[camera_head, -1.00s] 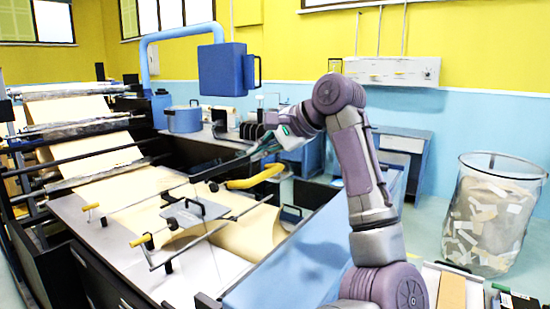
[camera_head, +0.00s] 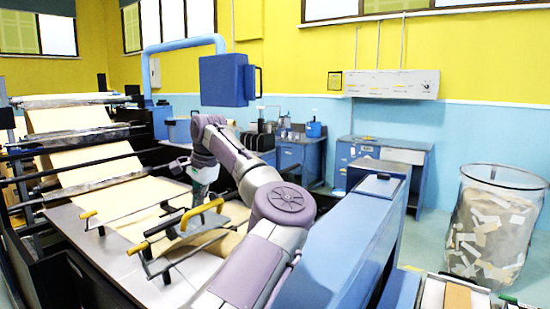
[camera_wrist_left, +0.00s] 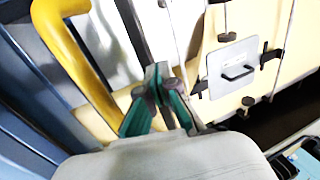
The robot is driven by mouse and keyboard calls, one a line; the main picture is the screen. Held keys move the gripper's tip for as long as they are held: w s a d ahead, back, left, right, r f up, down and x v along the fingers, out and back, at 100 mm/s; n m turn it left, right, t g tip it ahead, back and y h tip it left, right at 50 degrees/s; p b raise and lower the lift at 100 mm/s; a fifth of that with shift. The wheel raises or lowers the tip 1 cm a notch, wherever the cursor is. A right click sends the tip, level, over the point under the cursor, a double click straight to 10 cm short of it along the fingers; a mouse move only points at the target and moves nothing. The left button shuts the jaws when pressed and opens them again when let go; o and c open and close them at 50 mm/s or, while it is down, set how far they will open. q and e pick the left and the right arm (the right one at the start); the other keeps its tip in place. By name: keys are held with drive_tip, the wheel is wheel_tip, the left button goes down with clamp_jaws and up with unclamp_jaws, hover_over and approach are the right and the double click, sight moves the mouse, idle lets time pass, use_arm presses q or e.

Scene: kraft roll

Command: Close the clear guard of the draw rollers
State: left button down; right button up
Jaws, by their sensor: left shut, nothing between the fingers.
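A yellow bar handle (camera_head: 202,212) shows low over the machine bed in the head view. In the left wrist view, a large yellow handle (camera_wrist_left: 75,62) runs along the left side. I cannot clearly make out the guard's clear panel. My right gripper is not in view.
Brown paper (camera_head: 85,150) runs over dark rollers at the left. Small yellow-tipped bars (camera_head: 138,248) stick out near the bed. A blue housing (camera_head: 345,235) stands right of my arm. A clear waste bin (camera_head: 492,225) is farther right.

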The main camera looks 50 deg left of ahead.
use_arm(q)
drive_tip(key=b+x, duration=0.5)
drive_tip(key=x, duration=0.6)
drive_tip(key=shift+w+d+f, duration=0.1)
drive_tip(key=shift+f+b, duration=0.3)
drive_tip(key=shift+f, duration=0.1)
drive_tip(key=shift+r, duration=0.1)
drive_tip(key=v, duration=1.1)
drive_tip(key=shift+r, duration=0.4)
